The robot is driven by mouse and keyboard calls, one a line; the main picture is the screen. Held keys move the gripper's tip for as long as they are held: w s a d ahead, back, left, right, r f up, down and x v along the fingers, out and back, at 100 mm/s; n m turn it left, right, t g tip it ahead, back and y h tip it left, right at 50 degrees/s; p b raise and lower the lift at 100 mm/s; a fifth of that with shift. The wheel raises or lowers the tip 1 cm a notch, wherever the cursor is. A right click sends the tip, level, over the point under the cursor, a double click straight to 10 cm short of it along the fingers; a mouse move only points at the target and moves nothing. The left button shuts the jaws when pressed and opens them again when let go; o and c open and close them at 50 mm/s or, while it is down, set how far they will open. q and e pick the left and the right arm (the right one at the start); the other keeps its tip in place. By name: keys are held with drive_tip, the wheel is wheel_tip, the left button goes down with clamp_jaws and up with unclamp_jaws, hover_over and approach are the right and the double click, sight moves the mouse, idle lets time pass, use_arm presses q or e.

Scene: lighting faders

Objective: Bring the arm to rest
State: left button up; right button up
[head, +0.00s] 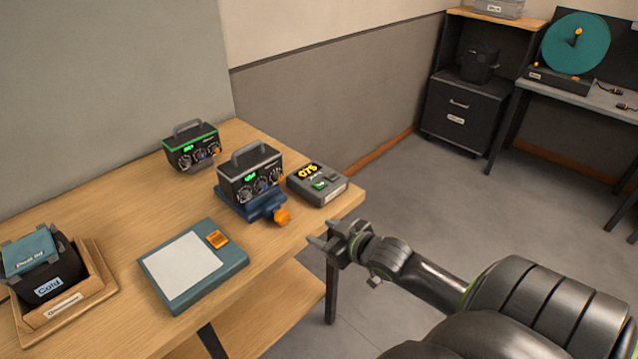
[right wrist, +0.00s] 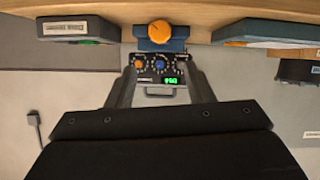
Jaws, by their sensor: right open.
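My right gripper (head: 340,238) is open and empty, held in the air just off the front edge of the wooden table (head: 110,235). In the right wrist view its two fingers (right wrist: 160,88) are spread apart, with a black control box (right wrist: 160,65) with knobs and a green display seen beyond them. In the head view that box (head: 250,175) sits on a blue stand with an orange knob (head: 282,216), a little beyond my gripper and apart from it. My left gripper is not in view.
A similar box with a green top edge (head: 190,148) stands farther back. A grey unit with a yellow readout (head: 318,184) is at the table's right corner. Floor on the right is clear.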

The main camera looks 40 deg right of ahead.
drive_tip(key=s+d+f+m+g+h, duration=0.15)
drive_tip(key=s+f, duration=0.25)
drive_tip(key=f, duration=0.6)
drive_tip(key=s+d+f+g, duration=0.25)
drive_tip(key=s+f, duration=0.25)
drive_tip(key=f, duration=0.6)
drive_tip(key=s+d+f+m+g+h, duration=0.15)
drive_tip(key=s+f, duration=0.25)
drive_tip(key=f, duration=0.6)
drive_tip(key=s+a+f+g, duration=0.2)
drive_tip(key=s+a+f, duration=0.2)
drive_tip(key=s, duration=0.4)
drive_tip(key=s+a+f+g+y, duration=0.1)
drive_tip(key=s+a+f+g, duration=0.1)
drive_tip(key=s+a+f, duration=0.3)
drive_tip(key=s+a+f+g, duration=0.3)
drive_tip(key=s+f, duration=0.5)
drive_tip(key=s, duration=0.4)
drive_tip(key=shift+a+n+y, duration=0.3)
drive_tip(key=shift+a, duration=0.5)
drive_tip(key=shift+s, duration=0.1)
